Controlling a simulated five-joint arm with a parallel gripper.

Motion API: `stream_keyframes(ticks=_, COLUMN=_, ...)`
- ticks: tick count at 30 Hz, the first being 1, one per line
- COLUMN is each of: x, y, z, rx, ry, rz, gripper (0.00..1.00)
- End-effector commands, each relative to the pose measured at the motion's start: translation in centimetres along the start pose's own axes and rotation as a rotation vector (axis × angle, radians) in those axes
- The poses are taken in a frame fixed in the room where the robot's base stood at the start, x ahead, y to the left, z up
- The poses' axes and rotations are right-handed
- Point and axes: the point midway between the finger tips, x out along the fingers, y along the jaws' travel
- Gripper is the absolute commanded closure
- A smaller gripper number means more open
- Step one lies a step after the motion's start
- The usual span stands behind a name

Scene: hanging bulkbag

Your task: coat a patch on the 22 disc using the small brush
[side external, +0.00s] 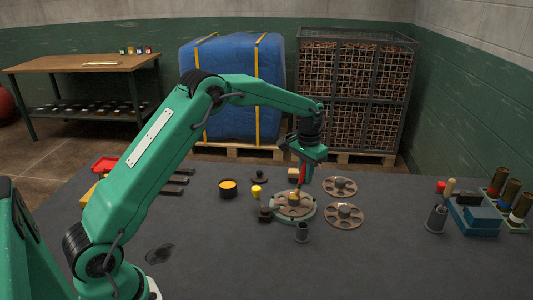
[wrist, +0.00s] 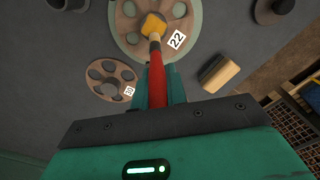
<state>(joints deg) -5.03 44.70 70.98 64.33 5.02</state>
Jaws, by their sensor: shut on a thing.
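My gripper (side external: 304,158) points down over the table and is shut on the red handle of the small brush (side external: 301,174). In the wrist view, my gripper (wrist: 157,85) holds the brush (wrist: 157,82) with its yellow-orange head over the 22 disc (wrist: 128,25). The 22 disc is brown with round holes and a white "22" label, and lies on a round pale green base (wrist: 192,28). In the side view, the disc (side external: 283,208) is partly behind the brush. The head appears at the disc's face; I cannot tell whether it touches.
Two other holed discs (side external: 339,186) (side external: 344,217) lie to the right. A wooden block (wrist: 219,73) lies near the 22 disc. The front table is mostly clear.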

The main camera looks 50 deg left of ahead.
Motion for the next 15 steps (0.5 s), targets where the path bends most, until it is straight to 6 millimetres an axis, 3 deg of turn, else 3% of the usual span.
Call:
stream_keyframes(ticks=6, x=0.1, y=1.4, z=-1.4, rx=0.002, ry=0.001, rz=0.0, gripper=1.0)
stream_keyframes(ticks=8, x=-0.4, y=1.3, z=-1.4, rx=0.0, ry=0.002, rz=0.0, gripper=1.0)
stream_keyframes(ticks=10, x=-2.4, y=1.3, z=-1.4, rx=0.0, ry=0.006, rz=0.0, gripper=1.0)
stream_keyframes(ticks=15, x=-3.6, y=1.2, z=-1.3, rx=0.0, ry=0.002, rz=0.0, gripper=1.0)
